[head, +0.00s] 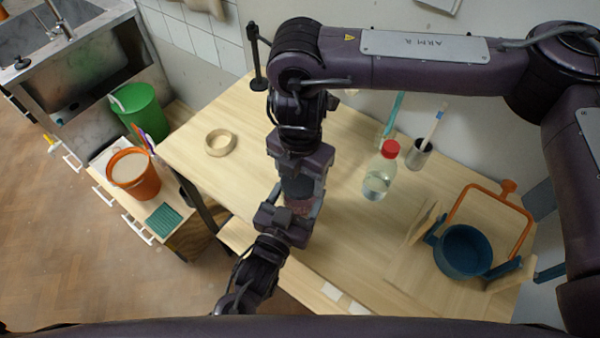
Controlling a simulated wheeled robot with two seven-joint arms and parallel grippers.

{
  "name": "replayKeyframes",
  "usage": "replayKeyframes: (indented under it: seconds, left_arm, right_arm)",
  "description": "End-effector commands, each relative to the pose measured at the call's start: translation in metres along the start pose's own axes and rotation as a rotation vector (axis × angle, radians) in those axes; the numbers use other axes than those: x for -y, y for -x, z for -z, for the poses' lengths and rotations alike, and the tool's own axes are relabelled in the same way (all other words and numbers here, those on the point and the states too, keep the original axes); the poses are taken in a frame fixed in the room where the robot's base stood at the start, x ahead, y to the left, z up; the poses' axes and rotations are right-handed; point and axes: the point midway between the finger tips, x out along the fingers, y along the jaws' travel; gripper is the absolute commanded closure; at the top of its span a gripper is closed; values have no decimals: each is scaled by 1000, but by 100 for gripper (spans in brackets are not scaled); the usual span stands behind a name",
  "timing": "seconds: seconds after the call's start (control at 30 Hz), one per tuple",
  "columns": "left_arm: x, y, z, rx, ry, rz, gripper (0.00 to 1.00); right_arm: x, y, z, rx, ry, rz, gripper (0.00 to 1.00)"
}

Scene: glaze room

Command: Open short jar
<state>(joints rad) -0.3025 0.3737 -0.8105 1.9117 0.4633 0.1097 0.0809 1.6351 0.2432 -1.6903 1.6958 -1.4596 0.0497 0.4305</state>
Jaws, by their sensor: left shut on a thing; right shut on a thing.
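The short jar (299,207) is between my two grippers near the front edge of the wooden table, mostly hidden by them. Its lower part looks dark reddish. A dark grey part, seemingly its lid (297,188), shows above that. My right gripper (300,184) comes down from above and is shut around the dark upper part. My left gripper (293,212) reaches in from the front and is shut on the jar's body. I cannot tell whether the lid is apart from the body.
A tape ring (220,142) lies to the left on the table (190,135). A clear bottle with a red cap (380,175), a grey cup with a brush (418,155) and a blue pot (464,251) stand to the right. An orange bucket (133,174) is on a lower cabinet at left.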

Motion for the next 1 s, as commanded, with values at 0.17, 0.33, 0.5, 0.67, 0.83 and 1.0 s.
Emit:
replayKeyframes:
  seconds: [0.17,0.33,0.5,0.67,0.83,1.0]
  left_arm:
    - [0,0,1,-3,1,0,95]
    - [0,0,1,-3,1,-1,95]
    - [0,0,1,-3,1,-1,95]
    - [-1,0,1,-3,1,-1,95]
    - [-1,0,1,-3,1,-2,95]
    - [-1,0,1,-3,1,-2,95]
  right_arm:
    - [0,1,-2,4,388,0,63]
    - [0,1,-2,4,767,1,63]
    - [0,1,-2,5,1148,2,63]
    - [-1,2,-2,5,1507,3,63]
    - [0,2,-2,4,1890,4,63]
    - [-1,2,-2,4,2271,5,63]
